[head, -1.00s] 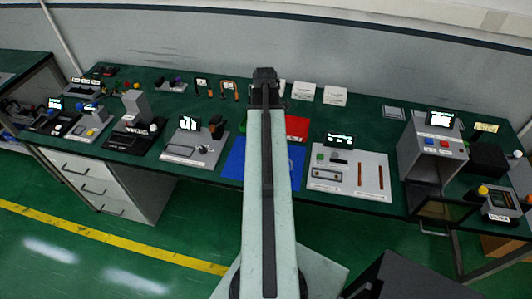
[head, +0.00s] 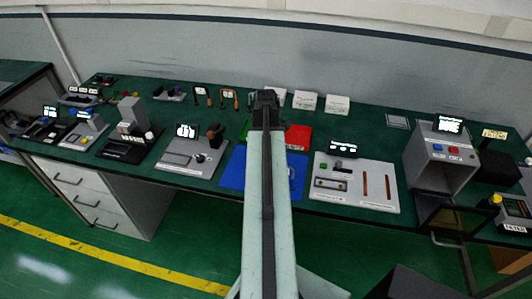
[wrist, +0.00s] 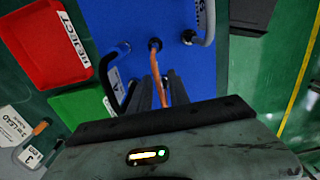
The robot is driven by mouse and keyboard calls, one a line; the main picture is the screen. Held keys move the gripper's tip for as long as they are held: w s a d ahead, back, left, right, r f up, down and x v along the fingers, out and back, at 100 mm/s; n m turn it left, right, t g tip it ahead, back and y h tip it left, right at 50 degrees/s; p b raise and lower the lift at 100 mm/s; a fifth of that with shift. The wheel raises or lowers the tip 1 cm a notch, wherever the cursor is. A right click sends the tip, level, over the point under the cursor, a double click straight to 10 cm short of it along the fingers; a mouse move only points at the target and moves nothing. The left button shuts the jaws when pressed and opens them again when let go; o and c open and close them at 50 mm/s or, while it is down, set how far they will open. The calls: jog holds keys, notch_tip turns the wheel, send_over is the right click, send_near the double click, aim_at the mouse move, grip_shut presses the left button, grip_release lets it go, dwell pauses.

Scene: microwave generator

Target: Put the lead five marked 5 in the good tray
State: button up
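In the wrist view, my gripper (wrist: 162,82) has its two dark fingers over the blue mat (wrist: 150,18). An orange lead (wrist: 154,62) runs between the fingers; I cannot tell if they grip it. A grey lead (wrist: 210,22) curves at the top right of the mat, with a white tag (wrist: 200,13) that seems to read 5. A black lead (wrist: 105,72) with a tag lies left of the fingers. The green tray (wrist: 82,106), probably the good tray, is left of the mat, partly hidden.
The red tray marked REJECT (wrist: 40,45) is beside the green tray; it also shows in the head view (head: 298,137). A grey panel (head: 350,180) stands right of the mat and a grey device (head: 190,155) left. A microwave-like box (head: 440,150) stands further right.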

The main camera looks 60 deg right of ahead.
jog(key=shift+r, duration=0.1)
notch_tip(320, 180, up, 12)
jog(key=p, duration=1.2)
jog(key=shift+r, duration=0.15)
